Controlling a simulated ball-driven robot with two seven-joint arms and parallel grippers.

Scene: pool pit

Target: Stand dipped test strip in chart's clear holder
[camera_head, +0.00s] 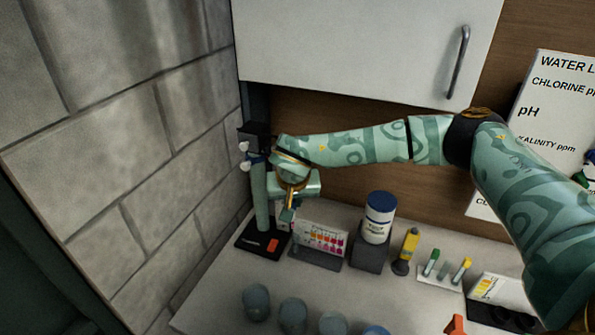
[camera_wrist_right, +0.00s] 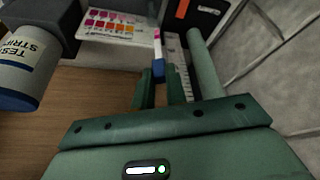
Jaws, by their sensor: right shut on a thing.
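My right gripper (camera_head: 287,213) is shut on the test strip near the left end of the colour chart (camera_head: 320,239). In the right wrist view the fingers (camera_wrist_right: 158,80) grip the strip's blue end, and the white strip (camera_wrist_right: 157,47) with a pink patch points away from them. The strip overlaps the right edge of the chart (camera_wrist_right: 120,36) in that view; I cannot tell whether they touch. The clear holder is not distinct in either view. My left gripper is not in view.
A black-based stand with a green post (camera_head: 260,200) is just left of the gripper. A white-and-blue test strips bottle (camera_head: 377,218) on a dark block stands right of the chart. A yellow bottle (camera_head: 408,247) is further right. Several round jars line the counter front.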

